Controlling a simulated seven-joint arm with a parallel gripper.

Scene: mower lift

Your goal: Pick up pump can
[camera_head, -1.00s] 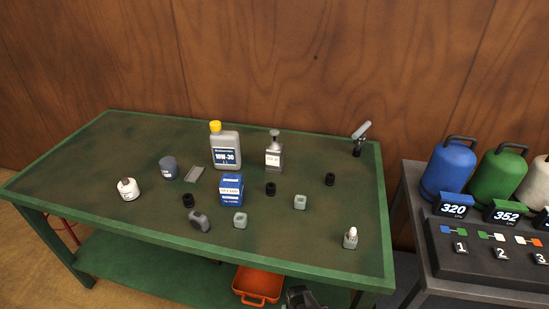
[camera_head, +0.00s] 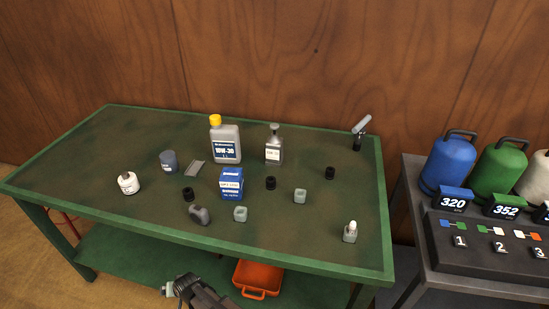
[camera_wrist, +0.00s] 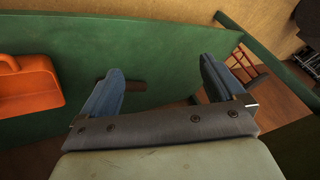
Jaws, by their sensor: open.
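A small round white can (camera_head: 127,183) stands at the left. My gripper (camera_head: 178,287) shows only in part at the bottom of the head view, below the table's front edge and far from both cans. In the wrist view my gripper (camera_wrist: 161,68) is open, with nothing between its blue-grey fingers. No can shows there.
The green table (camera_head: 75,158) also holds a 10W-30 bottle (camera_head: 225,140), a blue box (camera_head: 231,183), a dark cup (camera_head: 168,161) and several small parts. An orange tray (camera_head: 258,275) lies on the lower shelf. A side bench (camera_head: 480,283) with coloured cylinders stands right.

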